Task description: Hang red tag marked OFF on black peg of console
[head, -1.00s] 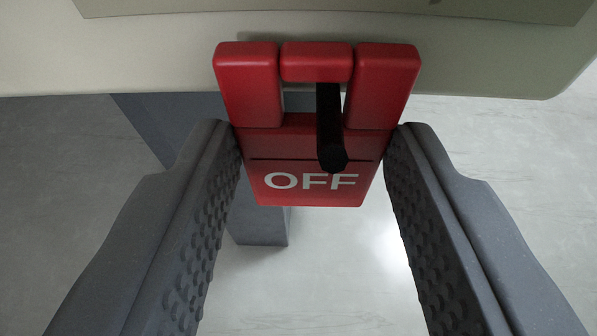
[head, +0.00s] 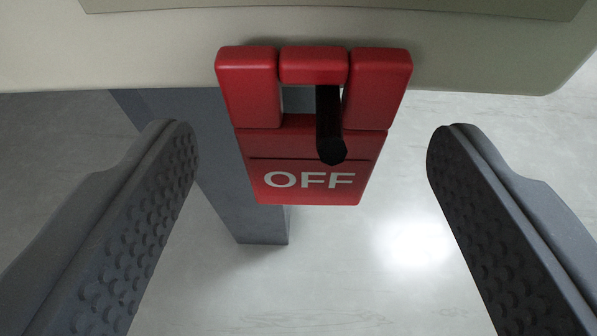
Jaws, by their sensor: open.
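The red tag (head: 310,142) marked OFF in white letters hangs at the console's front edge in the head view. The black peg (head: 329,125) passes through the opening in the tag's upper part and points toward me, its tip in front of the tag's face. The console (head: 130,52) is a pale panel along the top of the view. My gripper (head: 312,140) is open. Its two grey textured fingers stand on either side of the tag, with a clear gap to it on both sides.
A grey column (head: 240,210) stands below the console, behind the tag. The pale floor (head: 370,270) fills the lower part of the view.

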